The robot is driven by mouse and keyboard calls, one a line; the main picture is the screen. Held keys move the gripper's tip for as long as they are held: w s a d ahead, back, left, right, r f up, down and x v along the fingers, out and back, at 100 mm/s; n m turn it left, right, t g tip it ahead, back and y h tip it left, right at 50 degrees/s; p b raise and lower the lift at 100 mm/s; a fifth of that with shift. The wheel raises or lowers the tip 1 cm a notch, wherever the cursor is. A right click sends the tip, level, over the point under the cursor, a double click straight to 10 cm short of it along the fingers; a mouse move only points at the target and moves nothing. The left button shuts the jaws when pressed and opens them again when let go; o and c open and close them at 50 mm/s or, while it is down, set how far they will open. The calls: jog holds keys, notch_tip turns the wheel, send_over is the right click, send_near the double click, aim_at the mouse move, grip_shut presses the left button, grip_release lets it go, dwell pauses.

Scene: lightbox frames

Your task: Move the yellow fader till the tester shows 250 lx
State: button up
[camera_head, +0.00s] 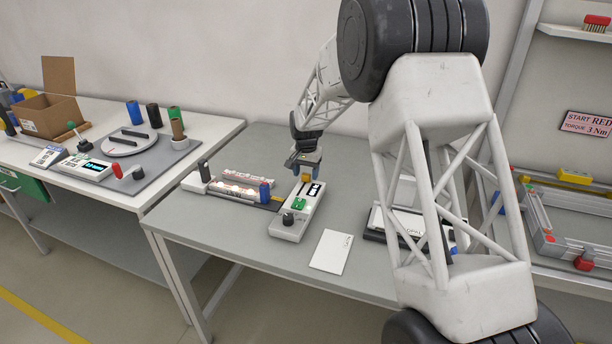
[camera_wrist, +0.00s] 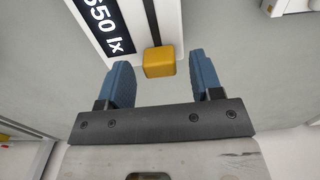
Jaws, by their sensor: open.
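The white tester (camera_head: 290,226) stands on the middle table, with a dark display, a green part and a black knob on top. Its display (camera_wrist: 105,22) in the wrist view seems to read 650 lx; the first digit is partly cut by the frame edge. The yellow fader (camera_wrist: 159,62) is a small block at the near end of a dark slot beside the display. My gripper (camera_wrist: 162,66) is open, its blue fingers on either side of the fader with a gap at each. In the head view my gripper (camera_head: 306,170) is over the far end of the tester.
A lit strip unit (camera_head: 240,188) with a blue cylinder lies left of the tester. A white card (camera_head: 331,252) lies at the table's front. My arm covers part of a dark-edged item to the right. A side table (camera_head: 60,115) at left holds a cardboard box and several cylinders.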

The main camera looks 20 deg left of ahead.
jog(key=shift+f, duration=0.65)
grip_shut()
